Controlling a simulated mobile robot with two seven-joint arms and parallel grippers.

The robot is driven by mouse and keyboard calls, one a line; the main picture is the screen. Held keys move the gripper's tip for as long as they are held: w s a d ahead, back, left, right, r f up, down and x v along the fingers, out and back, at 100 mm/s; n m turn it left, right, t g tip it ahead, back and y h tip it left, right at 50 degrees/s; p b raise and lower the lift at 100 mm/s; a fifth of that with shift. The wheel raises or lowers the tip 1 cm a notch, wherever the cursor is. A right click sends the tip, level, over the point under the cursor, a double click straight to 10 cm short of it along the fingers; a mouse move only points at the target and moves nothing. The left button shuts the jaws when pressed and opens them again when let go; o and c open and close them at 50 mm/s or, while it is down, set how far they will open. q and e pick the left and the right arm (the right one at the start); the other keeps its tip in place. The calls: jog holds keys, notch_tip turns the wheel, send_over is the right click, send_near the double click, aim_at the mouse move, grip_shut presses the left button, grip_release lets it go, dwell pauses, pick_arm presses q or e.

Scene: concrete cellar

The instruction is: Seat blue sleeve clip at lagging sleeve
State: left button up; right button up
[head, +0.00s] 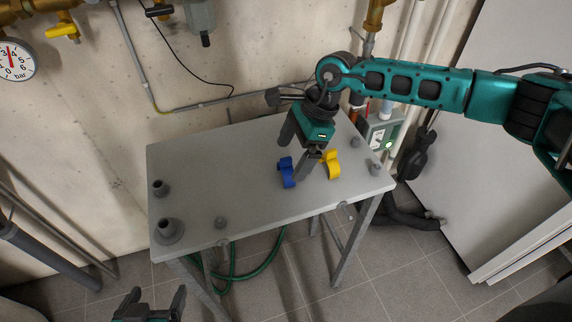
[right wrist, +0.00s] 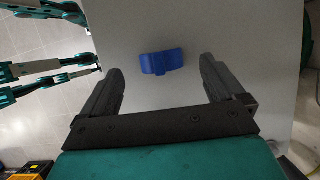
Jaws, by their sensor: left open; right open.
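The blue sleeve clip (head: 286,172) lies on the grey table, just below my right gripper (head: 292,161). In the right wrist view the blue clip (right wrist: 162,62) shows between the two open fingers (right wrist: 160,68), with gaps on both sides and nothing held. I cannot tell the gripper's exact height above the table. My left gripper (head: 150,303) is open and empty at the bottom left of the head view, in front of the table. I cannot tell for sure which part is the lagging sleeve.
A yellow clip (head: 331,165) lies close to the right of the blue one. Pipes and a gauge (head: 14,62) are on the wall behind.

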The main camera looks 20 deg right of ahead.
aim_at(290, 157)
jog(key=x, duration=0.4)
jog(key=shift+a+f, duration=0.15)
jog(key=shift+f, duration=0.05)
jog(key=shift+c, duration=0.3)
jog(key=c, duration=1)
jog(key=shift+o, duration=0.2)
jog(key=shift+r, duration=0.15)
notch_tip(290, 157, up, 20)
jog(key=o, duration=0.4)
jog(key=c, duration=0.6)
